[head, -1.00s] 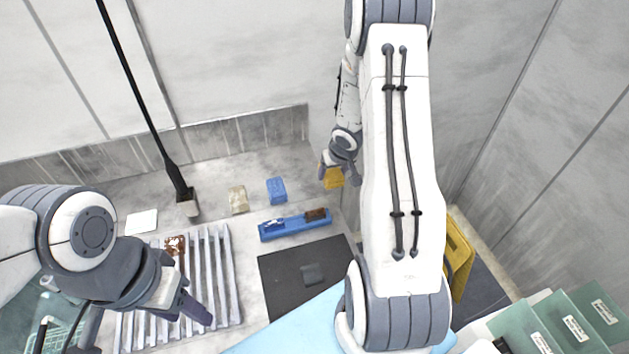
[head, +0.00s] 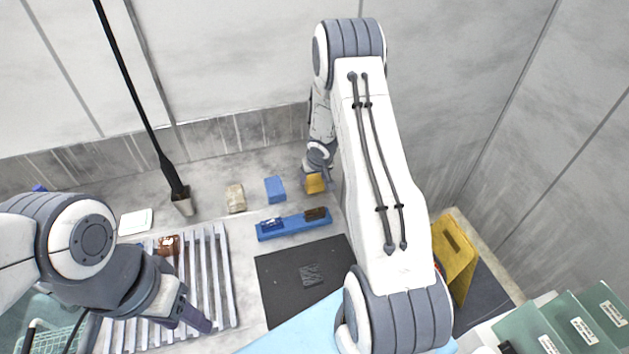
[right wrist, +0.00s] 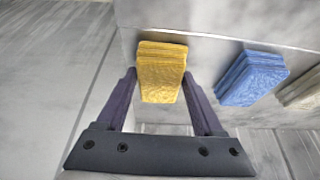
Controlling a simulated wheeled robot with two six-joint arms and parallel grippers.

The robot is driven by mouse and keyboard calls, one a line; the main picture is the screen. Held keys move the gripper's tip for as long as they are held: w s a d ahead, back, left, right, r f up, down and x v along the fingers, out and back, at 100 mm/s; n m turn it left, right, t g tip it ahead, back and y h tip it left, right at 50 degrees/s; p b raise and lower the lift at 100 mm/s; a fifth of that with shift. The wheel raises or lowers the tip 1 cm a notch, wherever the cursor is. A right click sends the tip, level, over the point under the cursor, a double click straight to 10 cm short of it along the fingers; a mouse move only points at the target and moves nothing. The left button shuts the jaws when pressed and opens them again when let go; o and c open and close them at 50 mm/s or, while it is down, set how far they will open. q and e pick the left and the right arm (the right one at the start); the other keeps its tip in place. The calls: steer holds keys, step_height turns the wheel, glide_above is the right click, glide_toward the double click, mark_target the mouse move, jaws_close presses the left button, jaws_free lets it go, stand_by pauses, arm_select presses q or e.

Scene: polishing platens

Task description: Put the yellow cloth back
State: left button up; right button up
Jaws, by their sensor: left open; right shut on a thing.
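The yellow cloth (head: 315,184) is a folded block at the back of the bench, just right of the blue cloth (head: 275,189). In the right wrist view the yellow cloth (right wrist: 161,72) stands between the fingertips of my right gripper (right wrist: 160,85), which is shut on it. I cannot tell whether the cloth touches the bench. The blue cloth (right wrist: 252,78) shows beside it, apart from it. My left gripper (head: 190,315) is open and empty over the slatted rack at the lower left.
A beige cloth (head: 235,198) lies left of the blue one. A blue tray (head: 295,225) with small items, a black mat (head: 290,275) and a slatted rack (head: 218,270) lie in front. A long-handled tool (head: 165,160) stands at the back left. A yellow sign (head: 455,255) stands at right.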

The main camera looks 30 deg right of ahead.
steer(key=shift+f, duration=0.15)
steer(key=o, duration=1.2)
